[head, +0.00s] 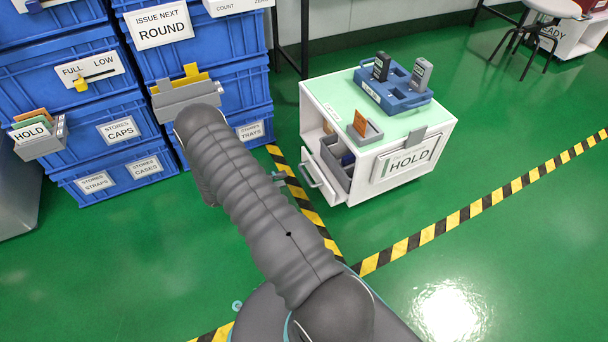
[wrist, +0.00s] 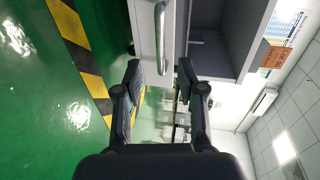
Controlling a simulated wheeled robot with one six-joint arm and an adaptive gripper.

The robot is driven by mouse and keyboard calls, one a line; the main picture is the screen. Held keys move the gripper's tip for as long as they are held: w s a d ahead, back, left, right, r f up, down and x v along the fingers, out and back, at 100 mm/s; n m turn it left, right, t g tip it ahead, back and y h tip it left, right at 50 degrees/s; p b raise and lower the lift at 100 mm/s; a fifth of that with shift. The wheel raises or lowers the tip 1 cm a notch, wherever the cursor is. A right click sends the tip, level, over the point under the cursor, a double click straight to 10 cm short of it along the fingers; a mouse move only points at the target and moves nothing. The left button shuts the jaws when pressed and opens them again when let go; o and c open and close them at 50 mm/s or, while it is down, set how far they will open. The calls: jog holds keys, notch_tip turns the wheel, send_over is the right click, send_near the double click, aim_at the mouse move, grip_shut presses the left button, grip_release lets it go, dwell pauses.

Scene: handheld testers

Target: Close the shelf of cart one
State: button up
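A white cart (head: 385,185) with a pale green top stands right of my arm in the head view. A small sign above its HOLD label is too small to read. Its low shelf (head: 318,177) is pulled out on the left side, with a bar handle on its white front and a grey bin inside. In the wrist view the white shelf front (wrist: 143,30) and its handle (wrist: 160,38) lie just beyond my gripper (wrist: 159,76). My gripper is open and empty, its fingers apart on either side of the handle's line. My arm hides most of the gripper in the head view.
Blue crates (head: 110,130) are stacked at left. A stool (head: 552,8) and another cart (head: 565,38) stand far right. Green floor is clear at right.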

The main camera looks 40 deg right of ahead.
aim_at(304, 173)
jog(key=x, duration=1)
jog(key=shift+b, duration=0.3)
grip_shut()
